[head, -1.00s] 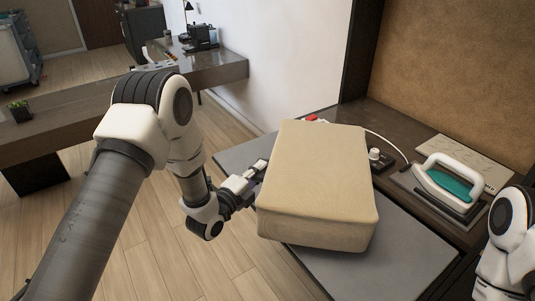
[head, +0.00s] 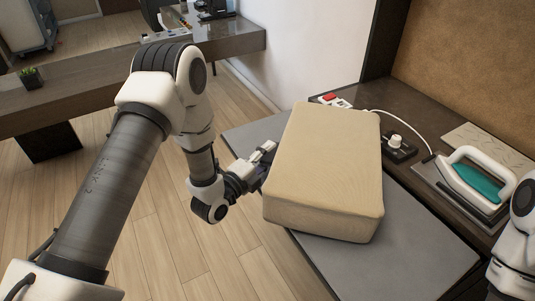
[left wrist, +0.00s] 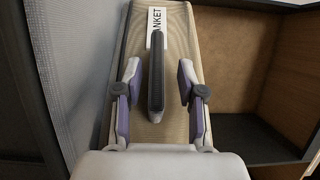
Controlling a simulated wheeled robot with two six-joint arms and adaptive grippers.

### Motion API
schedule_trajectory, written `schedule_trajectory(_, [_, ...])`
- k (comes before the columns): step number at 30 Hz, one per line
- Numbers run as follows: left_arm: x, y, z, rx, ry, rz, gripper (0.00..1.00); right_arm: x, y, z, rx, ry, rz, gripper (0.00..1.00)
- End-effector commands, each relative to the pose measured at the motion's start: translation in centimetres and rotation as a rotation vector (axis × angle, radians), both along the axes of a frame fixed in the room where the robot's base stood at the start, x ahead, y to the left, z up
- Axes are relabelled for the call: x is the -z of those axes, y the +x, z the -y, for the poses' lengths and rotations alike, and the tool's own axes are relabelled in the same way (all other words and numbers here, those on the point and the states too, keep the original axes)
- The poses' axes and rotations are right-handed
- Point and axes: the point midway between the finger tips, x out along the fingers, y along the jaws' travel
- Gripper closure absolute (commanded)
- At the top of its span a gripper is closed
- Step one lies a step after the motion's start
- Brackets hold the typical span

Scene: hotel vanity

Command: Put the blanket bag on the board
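The beige blanket bag (head: 326,165) lies flat over the grey board (head: 415,255), apparently resting on it, though its underside is hidden. My left gripper (head: 264,163) is at the bag's left side. In the left wrist view the bag (left wrist: 178,38) shows a white label and a dark upright handle (left wrist: 156,72). The left gripper (left wrist: 159,78) is open there, one finger on each side of the handle, with a gap on both sides. My right gripper is out of view; only part of its arm shows at the right edge.
A white and teal iron (head: 478,182) stands on its rest on the dark counter right of the bag. A black box with a white knob (head: 396,143) and a power strip with a red switch (head: 332,98) lie behind the bag. Open floor lies to the left.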

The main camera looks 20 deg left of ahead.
Motion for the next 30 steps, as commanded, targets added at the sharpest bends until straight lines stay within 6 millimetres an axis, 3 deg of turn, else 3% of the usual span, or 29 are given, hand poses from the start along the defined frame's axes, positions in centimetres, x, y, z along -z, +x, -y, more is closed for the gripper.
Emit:
schedule_trajectory(7, [0.2, -1.2, -0.4, -0.002, -0.002, -0.002, 0.61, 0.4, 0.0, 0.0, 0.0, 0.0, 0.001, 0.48])
schedule_trajectory(18, [0.3, -9.7, -2.9, -0.005, -0.006, -0.002, 0.61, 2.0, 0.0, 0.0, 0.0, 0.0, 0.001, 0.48])
schedule_trajectory(26, [0.2, -11.6, -3.3, 0.001, -0.003, -0.002, 0.61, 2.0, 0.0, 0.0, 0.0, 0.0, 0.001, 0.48])
schedule_trajectory(28, [1.1, -11.6, -2.9, 0.009, -0.027, -0.046, 0.61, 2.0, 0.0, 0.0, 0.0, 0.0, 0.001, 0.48])
schedule_trajectory(30, [3.4, -12.0, -2.2, 0.018, -0.099, -0.173, 0.61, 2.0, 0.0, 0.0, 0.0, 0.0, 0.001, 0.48])
